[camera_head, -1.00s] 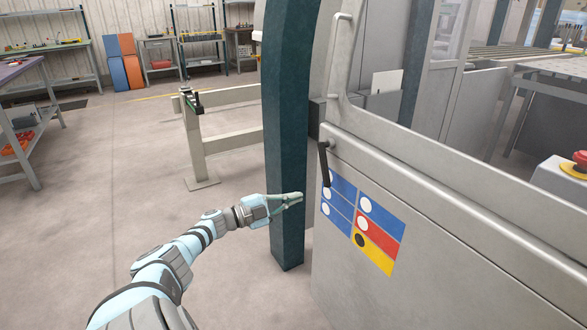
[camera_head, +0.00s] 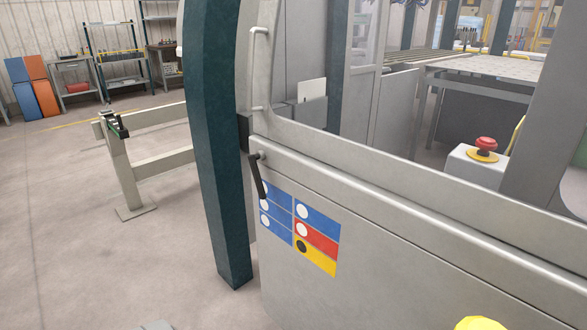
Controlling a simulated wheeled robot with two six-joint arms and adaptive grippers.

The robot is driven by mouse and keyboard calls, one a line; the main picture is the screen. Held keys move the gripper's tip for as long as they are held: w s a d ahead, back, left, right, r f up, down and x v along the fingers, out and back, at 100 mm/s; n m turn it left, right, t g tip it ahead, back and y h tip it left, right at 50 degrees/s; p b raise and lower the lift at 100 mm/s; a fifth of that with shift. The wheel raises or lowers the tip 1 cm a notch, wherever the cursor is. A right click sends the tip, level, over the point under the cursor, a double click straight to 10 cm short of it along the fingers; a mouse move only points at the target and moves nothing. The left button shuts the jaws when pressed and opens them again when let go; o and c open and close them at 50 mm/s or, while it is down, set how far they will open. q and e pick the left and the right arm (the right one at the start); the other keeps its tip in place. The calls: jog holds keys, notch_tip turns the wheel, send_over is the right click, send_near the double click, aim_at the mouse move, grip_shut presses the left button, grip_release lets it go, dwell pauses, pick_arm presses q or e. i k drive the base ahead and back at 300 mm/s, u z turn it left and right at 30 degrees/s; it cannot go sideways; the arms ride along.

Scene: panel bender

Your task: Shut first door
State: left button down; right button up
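The grey door (camera_head: 330,220) with a large window opening fills the middle and right of the head view. It carries a vertical bar handle (camera_head: 256,70) at its upper left edge, a black lever (camera_head: 257,176) below that, and a blue, red and yellow label panel (camera_head: 300,228). The door's left edge is beside a dark teal post (camera_head: 215,150). I cannot tell whether the door is fully shut against it. Neither of my grippers is in view.
A red emergency button (camera_head: 485,145) on a pale box and a roller table (camera_head: 480,65) show through the opening. A low beige rail (camera_head: 122,180) stands left of the post. A yellow object (camera_head: 480,323) is cut off at the bottom edge.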

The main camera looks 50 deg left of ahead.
aim_at(338, 249)
jog(key=z, duration=1.55)
jog(key=k, duration=1.1)
jog(key=u, duration=1.5)
jog(key=i, duration=0.5)
jog(key=u, duration=0.05)
